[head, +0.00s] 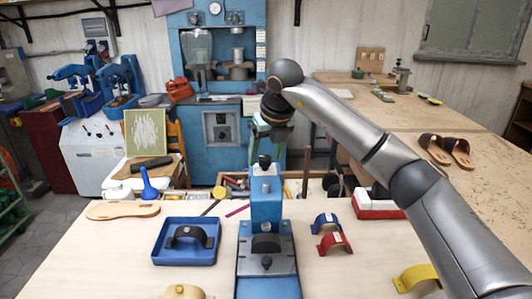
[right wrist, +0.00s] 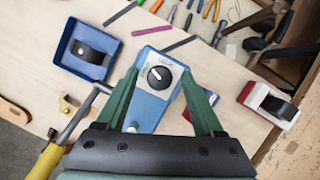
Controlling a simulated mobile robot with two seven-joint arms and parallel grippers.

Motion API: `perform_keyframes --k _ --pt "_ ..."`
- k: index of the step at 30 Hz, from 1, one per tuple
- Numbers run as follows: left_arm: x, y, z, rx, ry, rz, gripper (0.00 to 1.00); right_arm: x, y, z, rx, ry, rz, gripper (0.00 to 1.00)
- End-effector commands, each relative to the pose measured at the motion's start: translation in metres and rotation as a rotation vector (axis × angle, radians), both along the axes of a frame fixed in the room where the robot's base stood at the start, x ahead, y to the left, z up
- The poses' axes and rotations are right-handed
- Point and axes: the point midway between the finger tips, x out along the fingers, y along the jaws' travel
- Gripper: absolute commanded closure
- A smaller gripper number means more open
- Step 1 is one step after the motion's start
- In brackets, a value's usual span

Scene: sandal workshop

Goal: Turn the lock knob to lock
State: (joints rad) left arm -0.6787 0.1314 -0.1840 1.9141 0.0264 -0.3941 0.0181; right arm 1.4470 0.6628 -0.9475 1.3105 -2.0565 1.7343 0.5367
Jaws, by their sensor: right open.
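The lock knob (right wrist: 159,77) is a round black dial with a white pointer line, on a pale plate on top of a blue press (right wrist: 148,108). Its pointer tilts toward the upper left in the right wrist view. In the head view the knob (head: 264,160) tops the blue press (head: 266,207) at the table's middle. My right gripper (head: 268,148) is open above it, pointing down. In the right wrist view its green fingers (right wrist: 159,74) lie on either side of the knob, with gaps; I cannot tell the height between. My left gripper is not in view.
A blue tray (head: 157,249) with a black strap stands left of the press. Blue (head: 320,222) and red (head: 334,243) arched pieces lie to the right. A lever with a yellow handle (right wrist: 45,162) sticks out beside the press. Several tools lie behind it.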

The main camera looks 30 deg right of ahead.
Motion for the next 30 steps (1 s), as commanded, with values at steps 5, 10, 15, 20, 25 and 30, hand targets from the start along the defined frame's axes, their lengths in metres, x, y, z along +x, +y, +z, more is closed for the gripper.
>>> perform_keyframes --k 5,10,15,20,25,30 --pt "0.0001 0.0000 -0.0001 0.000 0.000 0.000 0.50 -0.0001 0.0002 0.0001 0.000 0.000 0.000 0.43" --pt "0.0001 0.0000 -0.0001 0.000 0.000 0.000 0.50 -0.0001 0.0002 0.0002 0.000 0.000 0.000 0.62" --pt "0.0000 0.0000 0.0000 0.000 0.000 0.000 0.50 -0.0001 0.0002 0.0004 0.000 0.000 0.000 0.81" --pt "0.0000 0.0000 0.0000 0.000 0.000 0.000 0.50 -0.0001 0.0002 0.0005 0.000 0.000 0.000 0.99" --pt "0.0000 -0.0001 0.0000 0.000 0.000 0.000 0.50 -0.0001 0.0002 0.0005 0.000 0.000 0.000 1.00" --pt "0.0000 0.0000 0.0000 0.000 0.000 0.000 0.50 -0.0001 0.0003 0.0007 0.000 0.000 -0.010 1.00"
